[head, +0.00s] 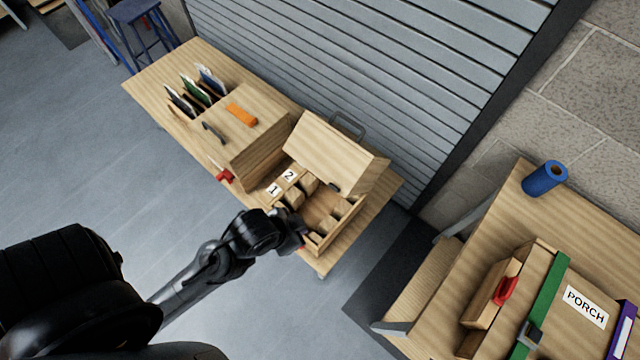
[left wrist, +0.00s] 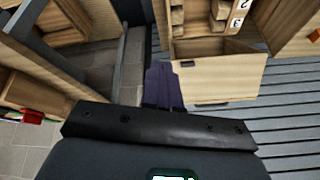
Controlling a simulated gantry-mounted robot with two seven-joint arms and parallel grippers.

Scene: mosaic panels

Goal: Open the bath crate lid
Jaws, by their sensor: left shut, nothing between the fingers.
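An open wooden crate (head: 345,232) stands on the left bench, with its lid (head: 334,150) swung up and tilted back on the far side. No bath label is readable on it. The lid also shows in the left wrist view (left wrist: 220,82), with a small dark catch at its edge. Inside the crate are small wooden blocks and dividers, with white cards numbered 1 and 2 beside them. My left gripper (head: 302,228) is at the crate's near side, partly hidden by its own wrist. Its fingers (left wrist: 163,88) are shut and empty, overlapping the lid's edge in the wrist view.
A closed wooden box (head: 262,150) with an orange block (head: 241,115) stands left of the crate. Upright panels (head: 196,90) stand behind it. A crate marked PORCH with a green strap (head: 541,305) and a blue roll (head: 545,178) are on the right bench. A grey slatted shutter (head: 370,60) rises behind.

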